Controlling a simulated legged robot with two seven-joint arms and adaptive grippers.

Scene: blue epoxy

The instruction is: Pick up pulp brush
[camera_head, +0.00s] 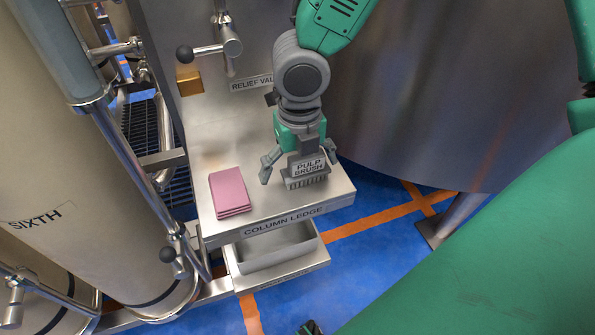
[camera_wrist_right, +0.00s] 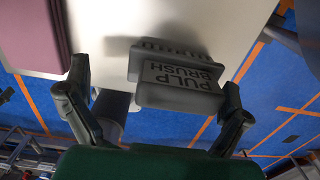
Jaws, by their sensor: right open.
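The pulp brush (camera_head: 308,168) is a grey block with its name on a label and a row of bristles. It is at the front right of the column ledge (camera_head: 275,210), bristles toward the ledge. My right gripper (camera_head: 298,168) is above it with fingers spread, one on each side. In the right wrist view the brush (camera_wrist_right: 182,78) lies between the open fingertips (camera_wrist_right: 155,78), nearer the right finger. A clear gap shows to the left finger; contact at the right one cannot be told.
A pink folded stack (camera_head: 230,191) lies on the ledge left of the brush. A valve handle (camera_head: 212,48) sticks out above the ledge at the left. A large steel tank (camera_head: 440,100) curves behind at the right.

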